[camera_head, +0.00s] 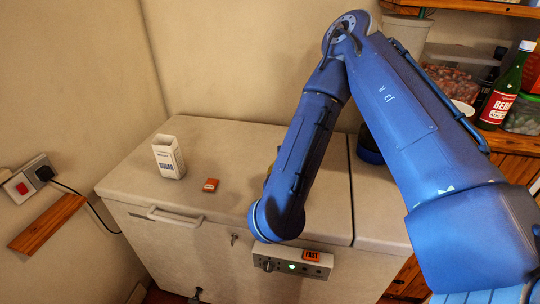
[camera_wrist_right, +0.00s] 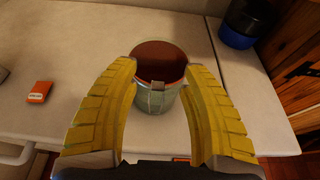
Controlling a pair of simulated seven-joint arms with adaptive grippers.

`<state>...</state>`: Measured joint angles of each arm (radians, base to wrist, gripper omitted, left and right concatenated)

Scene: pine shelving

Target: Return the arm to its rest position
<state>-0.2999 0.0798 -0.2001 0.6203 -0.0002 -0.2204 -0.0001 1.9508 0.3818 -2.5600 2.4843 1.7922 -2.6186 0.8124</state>
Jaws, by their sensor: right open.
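My right arm (camera_head: 305,150) reaches over the white chest freezer in the head view, its wrist low near the front edge. It hides its own gripper and what is under it there. In the right wrist view my right gripper (camera_wrist_right: 163,66) is open, with curved yellow fingers. A grey-green pot (camera_wrist_right: 155,101) with a reddish-brown inside stands upright on the lid beyond and between the fingers. I cannot tell whether they touch it. My left gripper is not in view.
The freezer lid (camera_head: 225,146) also holds a white carton (camera_head: 169,158) and a small orange-red box (camera_head: 211,185). A dark blue container (camera_head: 369,150) stands behind my arm. Shelves with a green bottle (camera_head: 507,88) and tubs are at right. The lid's left part is mostly free.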

